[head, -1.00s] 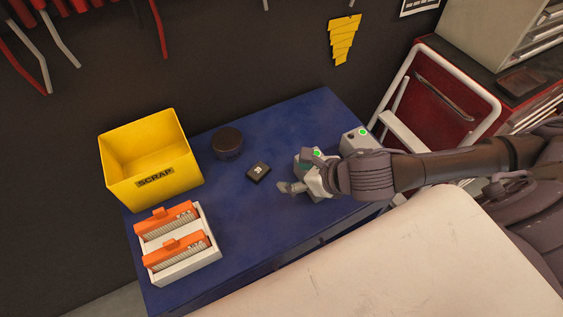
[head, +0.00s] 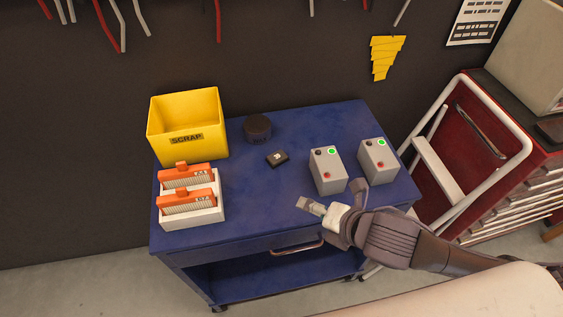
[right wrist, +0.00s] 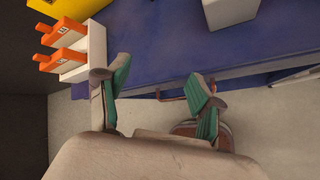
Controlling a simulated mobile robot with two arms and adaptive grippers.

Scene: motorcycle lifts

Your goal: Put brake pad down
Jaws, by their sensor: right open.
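A small dark block (head: 277,159) with a white mark lies flat on the blue cart top (head: 245,185); it looks like the brake pad, though I cannot be sure. My right gripper (head: 331,199) is at the cart's front edge, in front of the grey boxes and apart from the block. In the right wrist view the right gripper (right wrist: 161,76) has its green-padded fingers spread with nothing between them. My left gripper is not in view.
A yellow SCRAP bin (head: 187,125), a white holder (head: 206,214) with orange-topped pieces and a dark round tin (head: 257,128) stand on the cart. Two grey boxes (head: 327,171) with green lights stand at its right. A white folding step (head: 440,170) leans beyond.

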